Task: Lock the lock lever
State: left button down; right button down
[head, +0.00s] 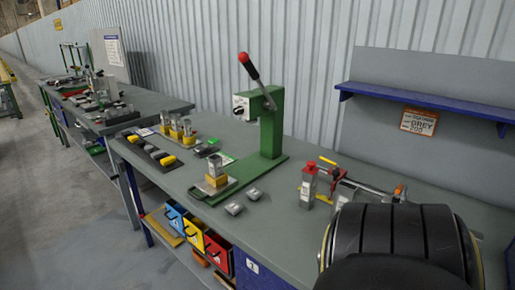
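A green press (271,125) stands on the grey workbench (310,228). Neither of my grippers shows in the head view.
Grey and yellow parts (176,127) stand on the bench left of the press. Two small grey pieces (234,208) lie in front of it. A blue shelf (430,105) is at right. A dark rounded shape covers the lower right.

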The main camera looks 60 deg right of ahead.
aim_at(336, 166)
jog(key=u, duration=0.15)
jog(key=k, duration=0.75)
jog(key=z, duration=1.65)
jog(key=i, duration=0.3)
jog(key=u, duration=0.1)
